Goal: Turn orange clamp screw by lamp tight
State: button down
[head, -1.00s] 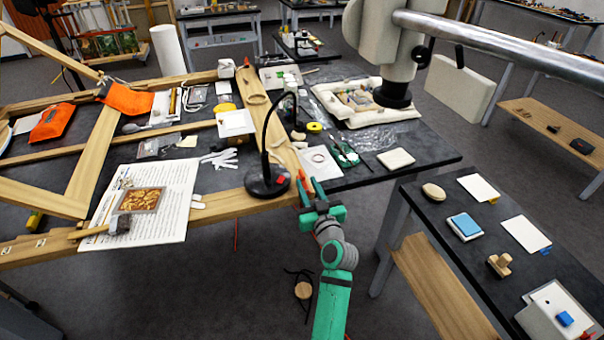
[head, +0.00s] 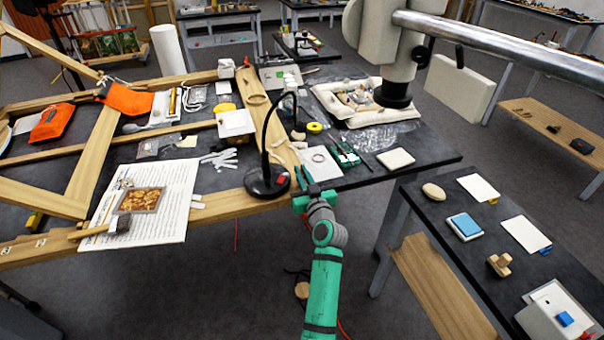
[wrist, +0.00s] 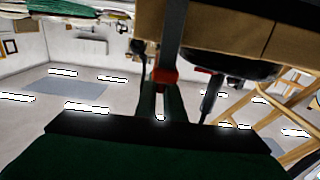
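The black lamp (head: 266,182) stands on the wooden beam at the table's front edge, with a red spot on its base. In the wrist view, a dark metal clamp bar (wrist: 174,35) comes down past the wooden edge, and the orange clamp screw (wrist: 164,75) is at its lower end. My gripper (head: 303,180) is at the table edge just right of the lamp base. In the wrist view its two fingers (wrist: 162,98) have a gap between them, and their tips reach the orange screw. I cannot tell whether they press on it. The head view does not clearly show the screw.
The wooden beam (head: 225,206) runs close beside my gripper. A printed sheet (head: 165,215) with a gilt piece and a hammer lies to the left. A side table (head: 455,235) with pads and blocks stands to the right. Open floor lies between the tables.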

jog(key=shift+a+m+t+h, duration=0.1)
jog(key=shift+m+t+h, duration=0.2)
jog(key=shift+m+h, duration=1.1)
jog(key=shift+h, duration=0.7)
jog(key=shift+a+m+h, duration=0.1)
jog(key=shift+m+h, duration=1.8)
jog(key=shift+h, duration=1.1)
jog(key=shift+m+g+h, duration=1.2)
jog(key=shift+m+h, duration=0.2)
jog(key=shift+h, duration=0.5)
jog(key=shift+m+g+h, duration=1.2)
jog(key=shift+m+h, duration=0.2)
jog(key=shift+h, duration=0.5)
jog(key=shift+d+m+g+h, duration=0.2)
jog(key=shift+m+g+h, duration=0.5)
jog(key=shift+g, duration=0.1)
jog(key=shift+f, duration=0.15)
jog(key=c, duration=1.9)
grip_release()
jog(key=shift+o, duration=0.2)
